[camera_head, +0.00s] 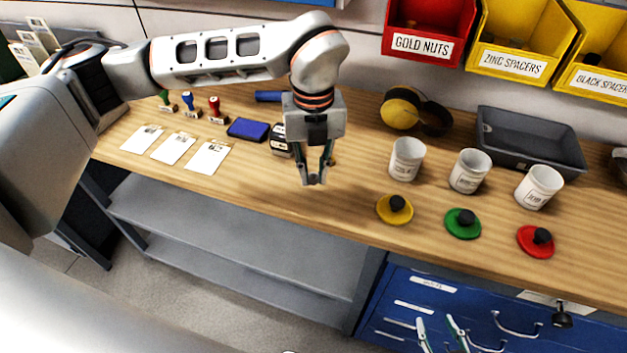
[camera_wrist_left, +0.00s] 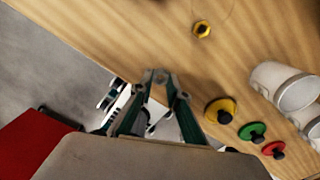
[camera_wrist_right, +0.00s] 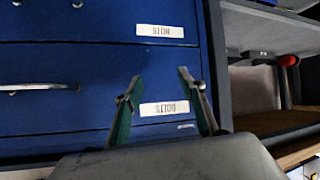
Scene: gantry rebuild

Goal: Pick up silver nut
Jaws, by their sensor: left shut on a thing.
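My left gripper (camera_head: 314,181) points down over the wooden bench, left of the white cups. Its fingertips are closed together on a small grey piece, the silver nut (camera_wrist_left: 159,75), seen between the tips in the left wrist view; the fingers hide most of it. The height above the bench is hard to tell. A gold nut (camera_wrist_left: 202,29) lies on the bench beyond the left fingertips. My right gripper (camera_head: 443,330) is open and empty in front of the blue drawers, and its spread fingers (camera_wrist_right: 160,92) show in the right wrist view.
White cups (camera_head: 407,159) and yellow (camera_head: 394,209), green (camera_head: 463,223) and red (camera_head: 536,241) lids with black knobs stand right of the left gripper. A grey tray (camera_head: 530,140) and earmuffs (camera_head: 402,108) are behind. Stamps, cards and a blue pad (camera_head: 248,130) are left. Blue drawers (camera_head: 440,300) are below.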

